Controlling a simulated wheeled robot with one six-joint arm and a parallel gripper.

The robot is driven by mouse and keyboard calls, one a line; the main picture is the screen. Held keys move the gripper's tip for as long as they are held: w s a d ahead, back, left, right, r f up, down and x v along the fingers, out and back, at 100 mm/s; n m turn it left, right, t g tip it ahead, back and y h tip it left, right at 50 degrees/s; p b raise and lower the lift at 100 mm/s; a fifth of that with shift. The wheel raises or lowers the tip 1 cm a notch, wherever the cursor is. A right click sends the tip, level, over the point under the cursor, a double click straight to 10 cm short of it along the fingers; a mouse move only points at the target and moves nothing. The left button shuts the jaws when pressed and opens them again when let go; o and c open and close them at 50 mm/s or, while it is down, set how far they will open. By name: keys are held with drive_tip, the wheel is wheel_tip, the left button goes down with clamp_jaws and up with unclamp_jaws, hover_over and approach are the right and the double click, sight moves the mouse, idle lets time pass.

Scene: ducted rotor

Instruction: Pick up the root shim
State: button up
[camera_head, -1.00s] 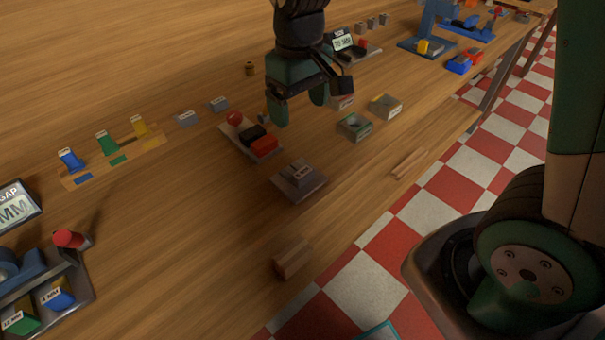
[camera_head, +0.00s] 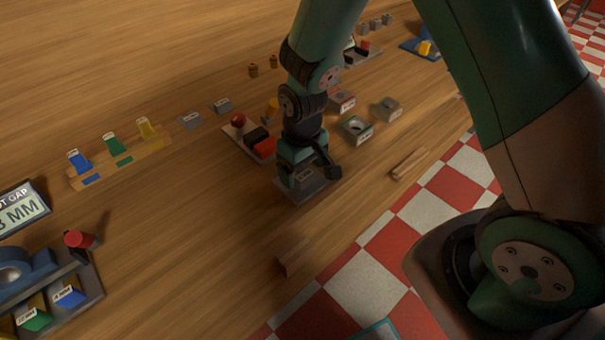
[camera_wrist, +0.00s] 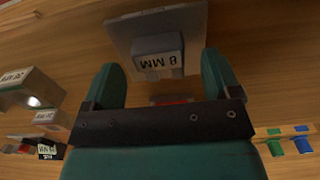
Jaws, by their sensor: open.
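The root shim appears to be the grey block (camera_wrist: 158,50) labelled 8 MM, on a square grey plate (camera_wrist: 195,20) in the wrist view. In the head view the plate (camera_head: 322,187) is at the middle of the table, partly covered by my gripper (camera_head: 303,178). In the wrist view my gripper (camera_wrist: 162,70) is open, with one green finger on each side of the block's near end. A gap shows between block and fingers; contact cannot be seen. A display (camera_head: 22,208) at the left reads 8 MM.
A board with a red knob (camera_head: 238,120) and black and red blocks stands just behind. Small square blocks (camera_head: 356,129) stand to the right. Wooden pieces (camera_head: 409,164) lie near the front edge. A tray (camera_head: 92,285) with coloured wedges is at lower left. Bare table lies between.

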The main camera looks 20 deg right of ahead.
drive_tip(key=shift+f, duration=1.05)
drive_tip(key=c, duration=1)
drive_tip(key=shift+r, duration=0.15)
